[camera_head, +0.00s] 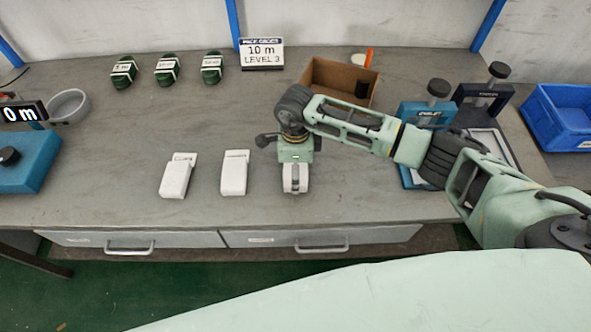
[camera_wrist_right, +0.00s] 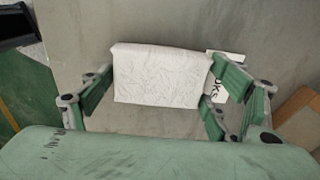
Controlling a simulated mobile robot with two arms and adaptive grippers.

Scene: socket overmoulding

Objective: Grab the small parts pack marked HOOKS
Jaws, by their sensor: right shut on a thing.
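Two white packs lie on the grey worktop in the head view: the left pack (camera_head: 176,176) and the middle pack (camera_head: 234,174). Their labels are too small to read. My right gripper (camera_head: 295,185) is to the right of them, pointing down over a third white pack. In the right wrist view, my right gripper's green fingers (camera_wrist_right: 160,85) are shut on this wrinkled HOOKS pack (camera_wrist_right: 160,75), one at each side. Its white label (camera_wrist_right: 218,90) shows "OKS" in part; a finger hides the rest. I cannot tell whether the pack touches the worktop. My left gripper is not in view.
An open cardboard box (camera_head: 327,87) stands behind my right arm. Green coils (camera_head: 167,70) lie at the back near a "10 m LEVEL 3" sign (camera_head: 262,54). Blue devices (camera_head: 425,115) and a blue crate (camera_head: 560,115) are at the right. Drawers (camera_head: 130,241) are below the front edge.

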